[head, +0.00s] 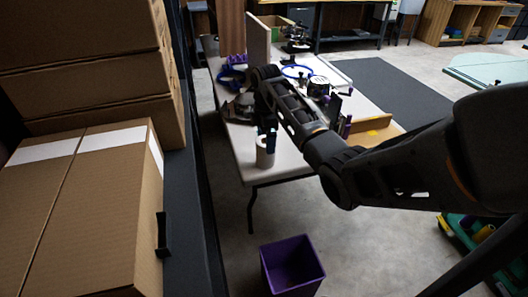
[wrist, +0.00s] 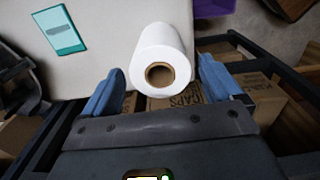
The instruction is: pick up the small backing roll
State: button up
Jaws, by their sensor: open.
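The small backing roll is a white cylinder with a brown cardboard core. In the head view the roll (head: 264,156) stands upright near the front left corner of the pale table (head: 236,150). In the wrist view the roll (wrist: 162,45) is seen from above, its open core end facing the camera. My gripper (wrist: 160,85) is open, with one blue finger on each side of the roll's near end and a visible gap on both sides. In the head view a blue finger of my gripper (head: 268,138) shows just above the roll; my arm hides part of the table.
A teal-and-white packet (wrist: 60,30) lies on the table. Blue clamps (head: 232,76) and other tools lie farther back. A purple bin (head: 291,265) stands on the floor in front. Large cardboard boxes (head: 80,215) fill the shelf at left.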

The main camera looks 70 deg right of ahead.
jog(key=shift+f, duration=2.2)
jog(key=c, duration=1.1)
jog(key=shift+r, duration=0.1)
